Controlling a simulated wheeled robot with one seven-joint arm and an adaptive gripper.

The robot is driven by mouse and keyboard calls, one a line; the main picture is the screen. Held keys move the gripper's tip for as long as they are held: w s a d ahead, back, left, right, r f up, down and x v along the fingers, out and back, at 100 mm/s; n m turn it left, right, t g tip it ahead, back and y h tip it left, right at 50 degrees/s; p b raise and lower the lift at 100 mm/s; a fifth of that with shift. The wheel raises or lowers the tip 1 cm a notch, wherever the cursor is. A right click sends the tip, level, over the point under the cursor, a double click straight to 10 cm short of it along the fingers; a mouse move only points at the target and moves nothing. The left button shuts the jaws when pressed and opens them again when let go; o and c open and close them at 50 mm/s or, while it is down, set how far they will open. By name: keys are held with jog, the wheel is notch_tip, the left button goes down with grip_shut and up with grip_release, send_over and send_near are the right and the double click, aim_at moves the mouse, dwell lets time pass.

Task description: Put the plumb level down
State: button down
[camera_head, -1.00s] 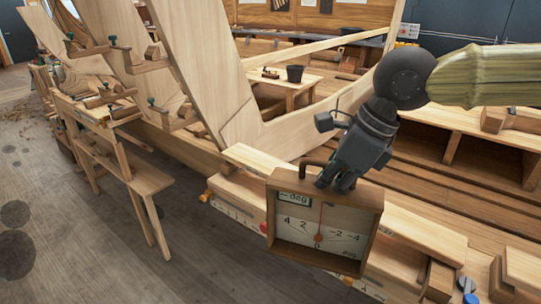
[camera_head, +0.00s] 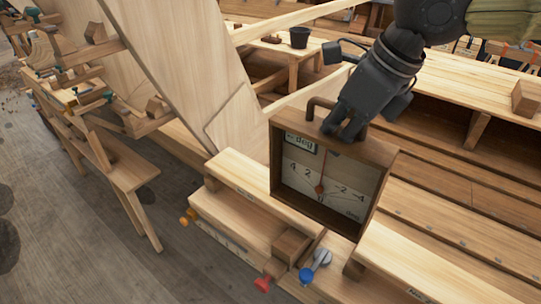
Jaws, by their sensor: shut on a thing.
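The plumb level (camera_head: 330,178) is a dark wooden box frame with a white dial face, marked in degrees, and a red needle. It hangs upright from my gripper (camera_head: 338,135), which is shut on it at its top edge beside the curved dark handle. Its lower edge is just over or at the light wooden planks; I cannot tell if it touches them. The fingertips are partly hidden against the top of the frame.
A light wooden ledge (camera_head: 245,190) runs under and beside the level. A wooden block (camera_head: 292,244) and red, blue and orange knobs are in front. A large slanted plank (camera_head: 180,70) rises at the left. A small bench with a black bucket (camera_head: 299,37) stands behind.

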jog(key=w+a+f+p, duration=0.5)
jog(key=w+a, duration=0.5)
jog(key=w, duration=0.2)
dwell(0.6)
jog(key=shift+s+d, duration=0.1)
jog(key=c, duration=1.6)
grip_release()
jog(key=shift+f, duration=0.1)
jog(key=shift+o, duration=0.2)
jog(key=b+v, duration=0.1)
jog(key=v, duration=1.1)
jog(key=shift+b, duration=0.35)
